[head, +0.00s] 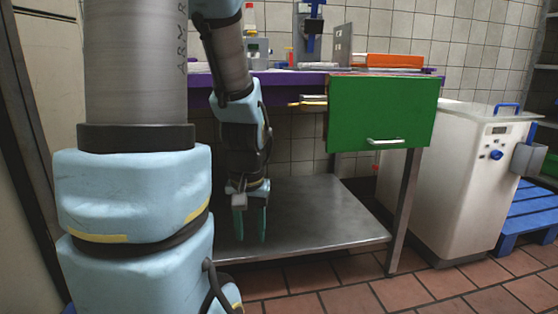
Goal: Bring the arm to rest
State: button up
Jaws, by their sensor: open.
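My arm hangs in the left half of the head view, its large links close to the camera. My gripper (253,224) points downward, with two teal fingers standing apart. It is open, and nothing shows between the fingers. It appears in front of or above the grey metal lower shelf (310,215) of the table; I cannot tell its exact height over the shelf.
A green drawer front (365,114) hangs under the purple tabletop (270,78). An orange box (395,61) and other items stand on top. A white machine (450,185) and blue pallet (530,210) are at right. Tiled floor (360,290) shows in front.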

notch_tip(320, 180, up, 39)
jog(key=p, duration=3.8)
jog(key=shift+s+a, duration=0.3)
jog(key=shift+s, duration=0.15)
